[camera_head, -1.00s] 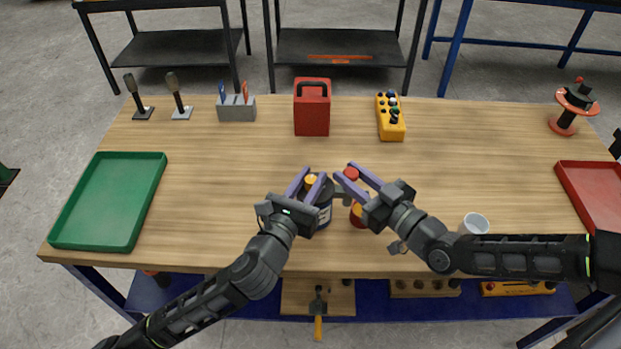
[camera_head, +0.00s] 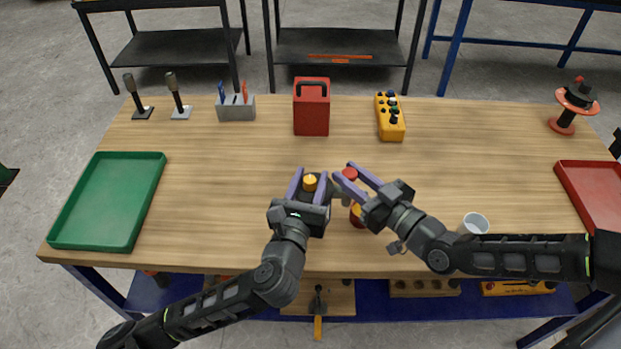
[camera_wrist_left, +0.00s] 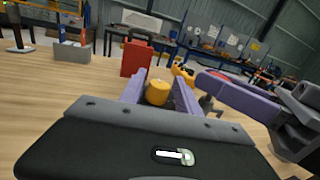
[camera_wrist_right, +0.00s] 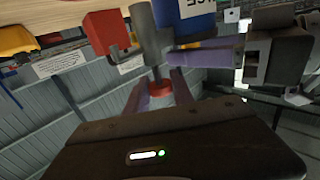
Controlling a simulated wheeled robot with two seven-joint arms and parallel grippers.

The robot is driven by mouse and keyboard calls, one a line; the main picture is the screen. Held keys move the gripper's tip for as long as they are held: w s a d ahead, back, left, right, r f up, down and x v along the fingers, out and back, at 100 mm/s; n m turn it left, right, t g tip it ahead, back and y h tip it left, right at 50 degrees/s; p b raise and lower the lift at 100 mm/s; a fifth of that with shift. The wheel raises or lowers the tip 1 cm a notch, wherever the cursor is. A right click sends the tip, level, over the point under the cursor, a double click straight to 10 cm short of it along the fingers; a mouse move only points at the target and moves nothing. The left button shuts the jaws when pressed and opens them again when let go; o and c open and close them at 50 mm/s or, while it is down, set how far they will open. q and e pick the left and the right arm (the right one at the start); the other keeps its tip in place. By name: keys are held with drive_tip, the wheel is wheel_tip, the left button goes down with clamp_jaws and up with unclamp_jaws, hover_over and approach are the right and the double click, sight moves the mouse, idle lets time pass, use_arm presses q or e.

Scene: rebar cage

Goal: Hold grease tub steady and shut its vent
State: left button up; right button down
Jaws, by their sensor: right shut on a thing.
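A grey pipe-like vent (camera_wrist_right: 147,32) with a red knob (camera_head: 350,174) is beside the tub. My right gripper (camera_head: 354,171) is shut on the red knob. In the right wrist view the tub's blue body (camera_wrist_right: 190,18) shows beside the grey vent.
A red-and-orange item (camera_head: 357,215) stands close below the right gripper. A white cup (camera_head: 474,223) is beside my right arm. A green tray (camera_head: 108,203) lies left, a red tray (camera_head: 598,190) right. A red box (camera_head: 311,108) and yellow button box (camera_head: 390,116) stand behind.

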sight(310, 179)
use_arm(q)
drive_tip(key=shift+o, duration=0.8)
drive_tip(key=shift+r, duration=0.1)
drive_tip(key=shift+r, duration=0.15)
wheel_tip(310, 179, up, 10)
drive_tip(key=shift+f, duration=0.15)
use_arm(e)
drive_tip(key=shift+d, duration=0.1)
drive_tip(key=c, duration=1)
unclamp_jaws()
drive_tip(key=v, duration=0.7)
drive_tip(key=shift+s+d, duration=0.1)
drive_tip(key=shift+s, duration=0.1)
